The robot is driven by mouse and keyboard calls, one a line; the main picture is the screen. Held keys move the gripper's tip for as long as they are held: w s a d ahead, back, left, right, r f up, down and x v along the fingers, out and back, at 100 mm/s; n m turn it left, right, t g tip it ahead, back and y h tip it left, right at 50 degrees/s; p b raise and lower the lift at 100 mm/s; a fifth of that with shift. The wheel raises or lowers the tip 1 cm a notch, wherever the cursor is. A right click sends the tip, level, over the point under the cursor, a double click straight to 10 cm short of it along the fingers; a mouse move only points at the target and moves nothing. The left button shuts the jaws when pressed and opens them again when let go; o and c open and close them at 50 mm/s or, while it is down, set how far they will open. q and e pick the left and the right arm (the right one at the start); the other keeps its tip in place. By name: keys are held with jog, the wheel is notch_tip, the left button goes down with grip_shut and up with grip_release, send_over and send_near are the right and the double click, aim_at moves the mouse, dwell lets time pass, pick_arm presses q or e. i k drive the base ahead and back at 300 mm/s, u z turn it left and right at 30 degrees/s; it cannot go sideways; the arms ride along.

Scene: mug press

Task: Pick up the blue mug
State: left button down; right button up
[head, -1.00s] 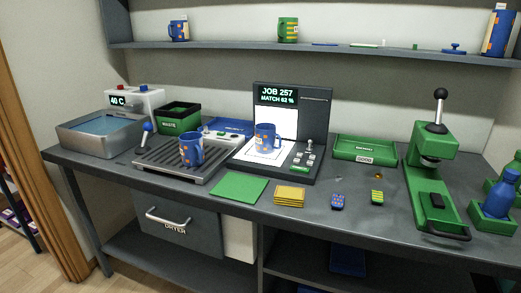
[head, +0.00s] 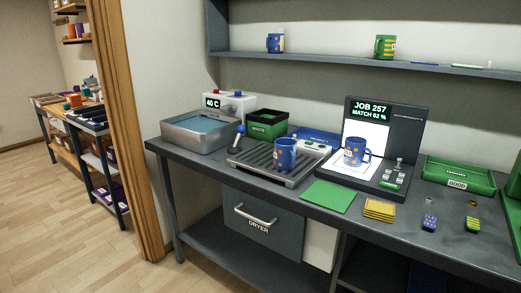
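A blue mug (head: 285,155) with orange marks stands upright on the dark ribbed rack of the dryer. A second blue mug (head: 356,152) with similar marks stands upright on the white pad of the scanner station, in front of its screen. A third blue mug (head: 275,42) sits on the upper shelf at the left. Neither of my grippers shows in the head view.
A green sheet (head: 328,196), yellow pads (head: 379,210) and a green tray (head: 458,176) lie further right. Open floor (head: 90,245) lies left of the bench.

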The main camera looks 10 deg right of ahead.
aim_at(355, 148)
jog(key=u, duration=1.1)
jog(key=i, duration=1.6)
jog(key=z, duration=2.05)
